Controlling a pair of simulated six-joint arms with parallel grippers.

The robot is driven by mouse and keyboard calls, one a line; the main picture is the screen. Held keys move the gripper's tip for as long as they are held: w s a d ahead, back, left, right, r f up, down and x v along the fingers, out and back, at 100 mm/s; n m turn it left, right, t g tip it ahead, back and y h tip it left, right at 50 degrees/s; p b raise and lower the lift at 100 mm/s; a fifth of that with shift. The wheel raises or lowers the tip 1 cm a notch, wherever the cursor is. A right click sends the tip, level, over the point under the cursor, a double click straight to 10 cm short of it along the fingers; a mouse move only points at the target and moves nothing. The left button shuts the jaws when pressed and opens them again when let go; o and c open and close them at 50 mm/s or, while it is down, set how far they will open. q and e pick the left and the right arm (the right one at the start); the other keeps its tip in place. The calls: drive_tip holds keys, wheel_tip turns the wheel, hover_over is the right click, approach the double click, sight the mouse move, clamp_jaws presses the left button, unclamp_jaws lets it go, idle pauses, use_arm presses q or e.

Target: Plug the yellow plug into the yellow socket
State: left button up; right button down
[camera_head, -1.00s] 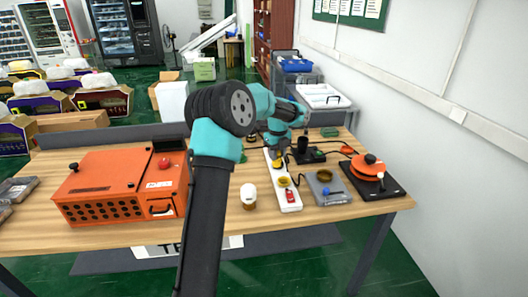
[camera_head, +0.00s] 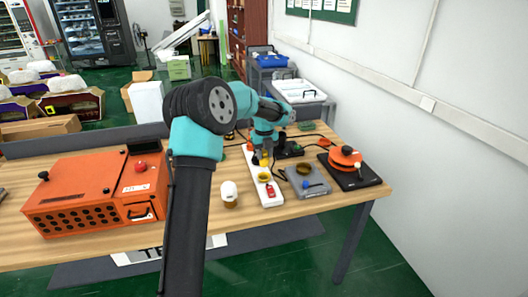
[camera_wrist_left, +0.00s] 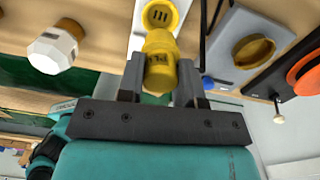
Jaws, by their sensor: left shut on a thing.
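My left gripper (camera_head: 262,155) is shut on the yellow plug (camera_wrist_left: 160,68), with one finger on each side of it in the left wrist view. The round yellow socket (camera_wrist_left: 160,15) with dark slots sits on a white power strip (camera_wrist_left: 139,38), just above the plug in that view. The socket also shows in the head view (camera_head: 264,177), just in front of the gripper. The plug's end comes close to the socket's edge in the wrist view; I cannot tell whether they touch. The slots are visible and uncovered. My right gripper is not in view.
A red switch (camera_head: 270,190) is on the strip's near end. A white-capped bottle (camera_head: 229,193) stands left of it. A grey box with a round dish (camera_head: 305,181) and an orange device on a black base (camera_head: 346,158) stand right. An orange cabinet (camera_head: 95,190) fills the table's left.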

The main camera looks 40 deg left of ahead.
sight(264, 166)
use_arm(q)
drive_tip(key=shift+f, duration=2.7)
drive_tip(key=shift+f, duration=0.65)
idle(1.1)
drive_tip(key=o, duration=1.5)
drive_tip(key=shift+o, duration=0.2)
drive_tip(key=shift+r, duration=0.1)
drive_tip(key=shift+r, duration=3.4)
drive_tip(key=shift+c, duration=0.5)
